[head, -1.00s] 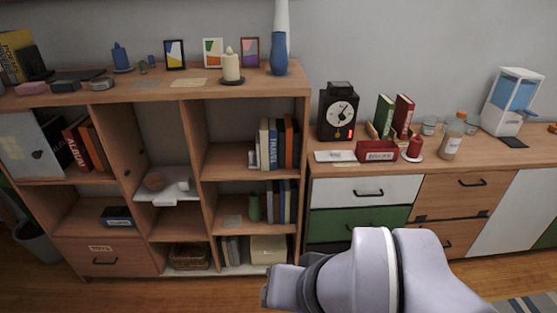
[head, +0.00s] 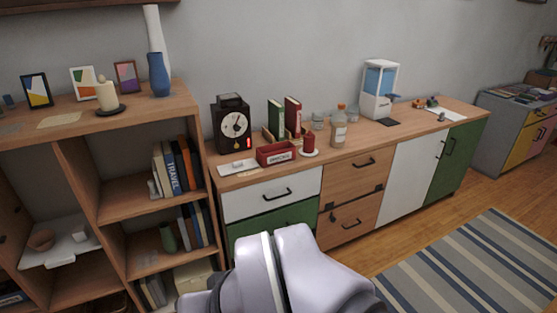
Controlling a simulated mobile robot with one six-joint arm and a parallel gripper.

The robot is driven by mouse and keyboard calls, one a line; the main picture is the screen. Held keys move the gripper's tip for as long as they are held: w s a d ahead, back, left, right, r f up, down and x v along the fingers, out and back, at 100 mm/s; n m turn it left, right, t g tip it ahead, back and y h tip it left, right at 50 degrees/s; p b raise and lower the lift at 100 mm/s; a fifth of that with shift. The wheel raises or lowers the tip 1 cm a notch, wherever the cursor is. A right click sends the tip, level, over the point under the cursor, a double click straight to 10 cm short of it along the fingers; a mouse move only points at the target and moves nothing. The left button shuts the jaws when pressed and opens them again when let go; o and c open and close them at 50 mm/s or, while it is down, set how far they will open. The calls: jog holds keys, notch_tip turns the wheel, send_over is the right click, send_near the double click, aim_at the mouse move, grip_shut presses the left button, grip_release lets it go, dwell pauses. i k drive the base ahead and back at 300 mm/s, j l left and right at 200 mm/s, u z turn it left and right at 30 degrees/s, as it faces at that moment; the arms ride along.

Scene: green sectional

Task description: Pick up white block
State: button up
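Several small white things could be the white block, and I cannot tell which one is. One small white piece (head: 238,164) lies on a flat white sheet (head: 228,171) at the left end of the low cabinet top. Another pale blocky piece (head: 81,232) sits on a white board (head: 58,253) in the bookcase at left. A small whitish piece (head: 152,187) stands beside the books on the upper shelf. Only my pale arm shows at the bottom, well in front of the furniture. My gripper's fingers are not visible.
A striped rug (head: 465,270) lies on open floor at right. Bare cabinet top (head: 410,130) shows toward the right.

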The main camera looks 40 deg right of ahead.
aim_at(81, 233)
jog(key=i+j+z, duration=0.45)
jog(key=i+j, duration=1.1)
jog(key=i, duration=0.15)
